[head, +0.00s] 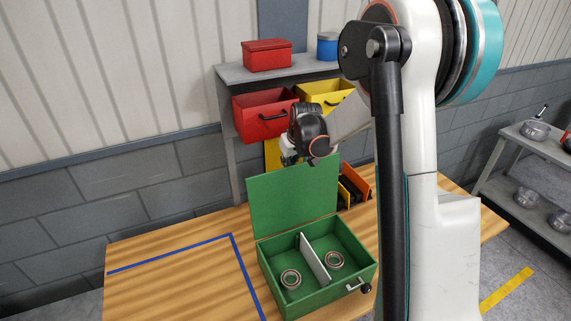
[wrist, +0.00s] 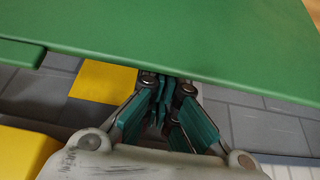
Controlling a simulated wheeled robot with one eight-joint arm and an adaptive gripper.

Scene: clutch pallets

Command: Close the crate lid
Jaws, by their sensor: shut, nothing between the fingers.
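The green crate (head: 314,299) stands on the wooden table with its lid (head: 293,202) raised upright at the back.
A shelf (head: 280,72) behind the crate holds a red box (head: 267,55) and a blue tin (head: 328,46). Red (head: 264,110) and yellow (head: 322,93) drawers hang below it. Orange bins (head: 355,183) stand right of the lid. The table's left part, marked with blue tape (head: 180,251), is clear.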

